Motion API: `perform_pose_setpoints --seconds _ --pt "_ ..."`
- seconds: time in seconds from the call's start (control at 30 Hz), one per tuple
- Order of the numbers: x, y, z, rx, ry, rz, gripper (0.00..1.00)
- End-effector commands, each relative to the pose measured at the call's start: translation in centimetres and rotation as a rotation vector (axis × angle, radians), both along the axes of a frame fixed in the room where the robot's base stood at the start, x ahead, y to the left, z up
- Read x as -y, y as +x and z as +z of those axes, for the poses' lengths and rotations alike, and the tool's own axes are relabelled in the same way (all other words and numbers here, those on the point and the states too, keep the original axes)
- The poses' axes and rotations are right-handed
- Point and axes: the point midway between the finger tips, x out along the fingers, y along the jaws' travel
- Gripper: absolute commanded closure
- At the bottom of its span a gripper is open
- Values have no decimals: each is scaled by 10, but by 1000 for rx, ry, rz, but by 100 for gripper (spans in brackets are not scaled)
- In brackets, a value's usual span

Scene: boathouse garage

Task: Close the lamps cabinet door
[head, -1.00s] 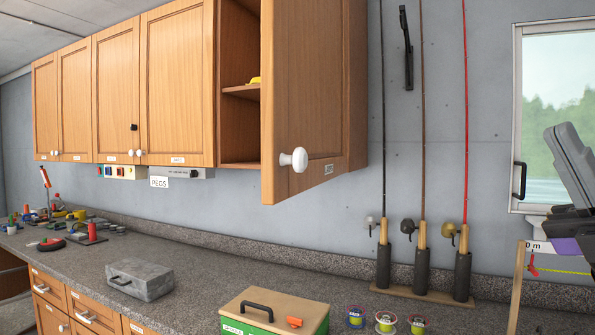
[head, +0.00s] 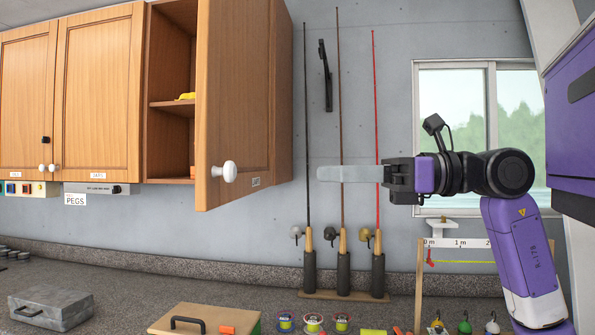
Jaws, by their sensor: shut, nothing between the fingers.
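The wooden cabinet door (head: 236,95) stands wide open, swung out toward me, with a white round knob (head: 224,172) on its lower left. A small label (head: 256,182) near the knob is too small to read for sure. The open cabinet (head: 172,135) shows left of the door, with a shelf and a yellow item (head: 186,97) on it. My gripper (head: 322,174) points left, its pale fingers shut and empty. In the picture it is right of the door's lower part and apart from it, in front of the fishing rods.
Closed cabinets (head: 98,90) continue to the left. Several fishing rods (head: 342,110) stand in a holder on the counter. A grey metal box (head: 52,303), a wooden-topped box (head: 205,320) and small spools (head: 313,322) lie below. A window (head: 455,95) is behind my arm.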

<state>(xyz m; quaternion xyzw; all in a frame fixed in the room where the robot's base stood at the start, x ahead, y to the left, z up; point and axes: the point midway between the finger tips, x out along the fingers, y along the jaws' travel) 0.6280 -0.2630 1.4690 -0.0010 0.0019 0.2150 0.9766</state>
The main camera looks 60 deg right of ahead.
Motion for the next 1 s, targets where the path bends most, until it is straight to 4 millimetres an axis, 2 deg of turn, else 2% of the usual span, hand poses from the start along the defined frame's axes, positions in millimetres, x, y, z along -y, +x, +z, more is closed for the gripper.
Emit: perform_pose_setpoints --seconds 0.4,0.6,0.8,1.0 --pt "-35 72 3 1 3 6 100" --pt "-48 100 3 2 3 5 100" --pt "-54 114 1 3 4 3 100" --pt "-55 116 1 3 4 2 100"
